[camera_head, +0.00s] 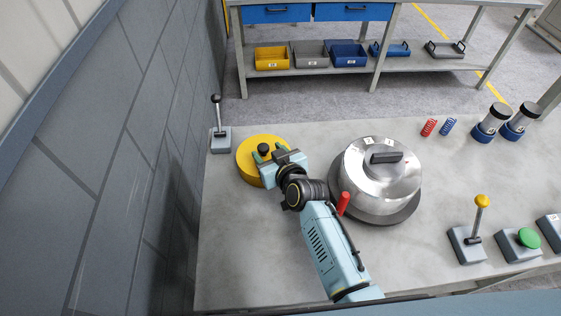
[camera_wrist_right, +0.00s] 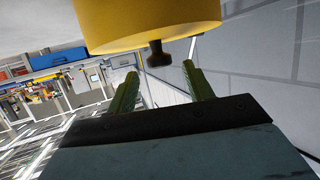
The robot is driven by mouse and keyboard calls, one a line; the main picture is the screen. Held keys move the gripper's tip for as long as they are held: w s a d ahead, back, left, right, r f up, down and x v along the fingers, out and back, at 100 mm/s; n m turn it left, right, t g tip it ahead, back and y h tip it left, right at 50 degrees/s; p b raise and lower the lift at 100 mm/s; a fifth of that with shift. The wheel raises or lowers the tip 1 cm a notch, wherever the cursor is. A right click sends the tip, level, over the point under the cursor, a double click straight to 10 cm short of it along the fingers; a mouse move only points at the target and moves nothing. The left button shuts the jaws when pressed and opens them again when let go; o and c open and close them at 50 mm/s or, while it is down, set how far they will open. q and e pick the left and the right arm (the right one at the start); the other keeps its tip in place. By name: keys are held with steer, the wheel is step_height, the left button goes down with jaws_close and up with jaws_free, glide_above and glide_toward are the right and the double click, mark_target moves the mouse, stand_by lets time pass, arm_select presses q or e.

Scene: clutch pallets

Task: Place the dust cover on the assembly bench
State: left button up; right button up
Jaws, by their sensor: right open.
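A yellow round cover (camera_head: 247,169) with a black knob (camera_head: 264,148) on top is at the left of the grey bench (camera_head: 245,245); I take it to be the dust cover. In the right wrist view the cover (camera_wrist_right: 150,22) appears upside down at the top, its knob (camera_wrist_right: 159,55) just beyond the gap between my fingertips. My right gripper (camera_head: 267,152) is open and empty, its green fingers over the cover close to the knob. In the right wrist view the gripper (camera_wrist_right: 161,80) shows both fingers apart. My left gripper is out of view.
A steel dome (camera_head: 370,183) with a dark handle stands right of my arm, a red grip (camera_head: 343,203) beside it. A black-knobbed lever (camera_head: 219,130) stands left of the cover, near the wall.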

steer(key=p+v, duration=0.1)
steer(key=v, duration=0.7)
